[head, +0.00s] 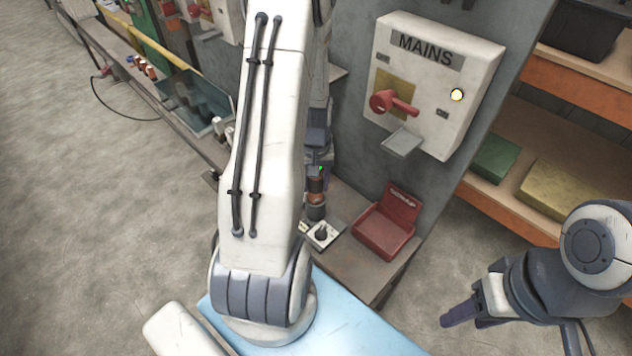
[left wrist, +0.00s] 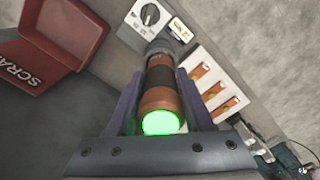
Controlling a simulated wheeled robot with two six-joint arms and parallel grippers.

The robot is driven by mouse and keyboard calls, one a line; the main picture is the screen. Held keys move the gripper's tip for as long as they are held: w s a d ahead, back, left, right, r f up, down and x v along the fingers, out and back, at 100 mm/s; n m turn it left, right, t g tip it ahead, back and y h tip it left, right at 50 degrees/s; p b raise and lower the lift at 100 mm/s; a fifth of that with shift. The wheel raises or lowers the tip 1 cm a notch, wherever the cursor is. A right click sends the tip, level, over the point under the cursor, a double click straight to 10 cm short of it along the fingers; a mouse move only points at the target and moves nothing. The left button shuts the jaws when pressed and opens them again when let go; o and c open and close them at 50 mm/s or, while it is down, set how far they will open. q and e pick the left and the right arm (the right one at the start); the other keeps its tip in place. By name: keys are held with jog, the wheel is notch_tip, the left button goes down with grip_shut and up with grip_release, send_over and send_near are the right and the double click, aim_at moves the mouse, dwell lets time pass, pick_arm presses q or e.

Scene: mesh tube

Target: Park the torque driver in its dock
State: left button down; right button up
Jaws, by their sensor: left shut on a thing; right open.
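The torque driver (left wrist: 158,82) is a copper-brown cylinder with a dark band and a glowing green end cap. My left gripper (left wrist: 160,74) is shut on it, one finger on each side, in the left wrist view. In the head view the driver (head: 316,190) shows just right of my left arm, upright over the bench, with a dark lower end. I cannot tell whether that end touches anything. No dock can be made out clearly; the area under the driver is hidden. My right gripper (head: 463,315) is open and empty at the lower right.
A knob panel (head: 325,236) and a red scrap tray (head: 384,232) are on the bench close by. A white rack with several orange pieces (left wrist: 212,88) lies beside the driver. The MAINS box (head: 436,80) with a red handle is on the grey column behind.

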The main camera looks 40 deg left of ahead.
pick_arm(q)
jog(key=shift+f+b, duration=0.45)
jog(key=shift+f, duration=0.15)
dwell(0.4)
jog(key=shift+c, duration=1.1)
grip_release()
jog(key=shift+r, duration=0.1)
notch_tip(320, 180, up, 10)
jog(key=shift+r+b, duration=0.15)
jog(key=shift+b, duration=0.4)
